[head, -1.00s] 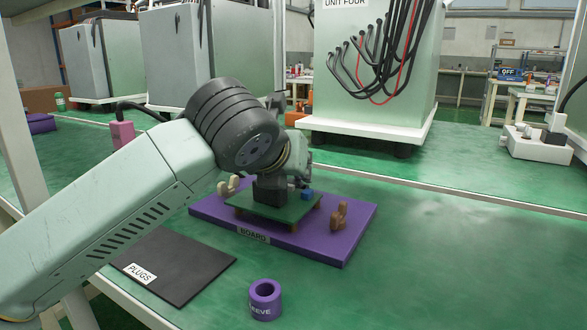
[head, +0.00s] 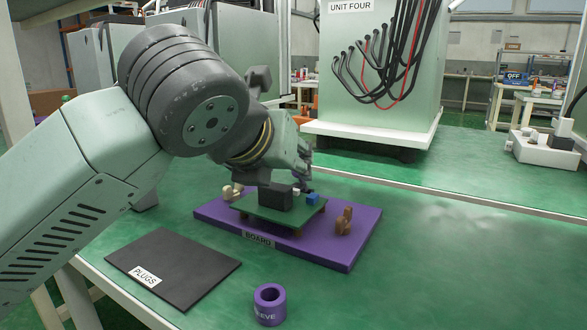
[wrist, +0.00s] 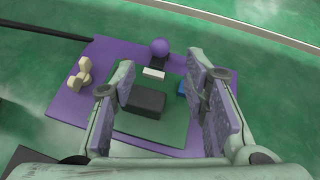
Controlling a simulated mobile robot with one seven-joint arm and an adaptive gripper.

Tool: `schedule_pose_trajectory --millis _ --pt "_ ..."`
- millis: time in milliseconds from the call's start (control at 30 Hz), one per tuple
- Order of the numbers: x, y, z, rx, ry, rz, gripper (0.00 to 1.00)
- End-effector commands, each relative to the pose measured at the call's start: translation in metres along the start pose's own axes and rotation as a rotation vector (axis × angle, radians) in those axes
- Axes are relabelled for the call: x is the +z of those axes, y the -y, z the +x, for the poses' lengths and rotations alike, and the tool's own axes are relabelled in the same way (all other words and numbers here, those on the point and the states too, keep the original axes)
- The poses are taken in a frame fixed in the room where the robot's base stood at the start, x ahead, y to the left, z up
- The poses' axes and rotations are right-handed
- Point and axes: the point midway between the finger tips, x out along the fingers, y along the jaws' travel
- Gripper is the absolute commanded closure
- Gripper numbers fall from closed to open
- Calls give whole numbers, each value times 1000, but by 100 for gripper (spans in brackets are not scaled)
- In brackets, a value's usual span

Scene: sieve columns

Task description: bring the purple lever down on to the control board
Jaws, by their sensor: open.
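The control board is a green plate (head: 262,213) on a purple base (head: 340,258) labelled BOARD. It carries a black block (head: 276,197), a white piece (wrist: 154,73) and a blue piece (head: 312,198). A purple ball (wrist: 160,47), apparently the lever's knob, shows at the board's far edge in the wrist view. I cannot make out the lever in the head view, and its shaft is mostly hidden. My gripper (wrist: 165,88) is open and empty above the board. In the wrist view its fingers frame the black block, with the ball beyond their tips.
A cream piece (wrist: 79,74) and a brown piece (head: 344,222) stand on the base. A purple sleeve (head: 270,304) and a black PLUGS mat (head: 172,268) lie in front. A cabinet (head: 375,70) with cables stands behind.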

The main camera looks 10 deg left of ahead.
Motion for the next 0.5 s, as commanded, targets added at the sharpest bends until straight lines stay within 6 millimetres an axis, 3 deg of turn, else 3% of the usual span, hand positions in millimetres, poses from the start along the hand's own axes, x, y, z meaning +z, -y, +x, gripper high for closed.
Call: schedule_pose_trajectory --millis 200,500 --pt "0 0 -29 1 0 -1 59" --pt "0 0 -34 -1 -1 0 59"
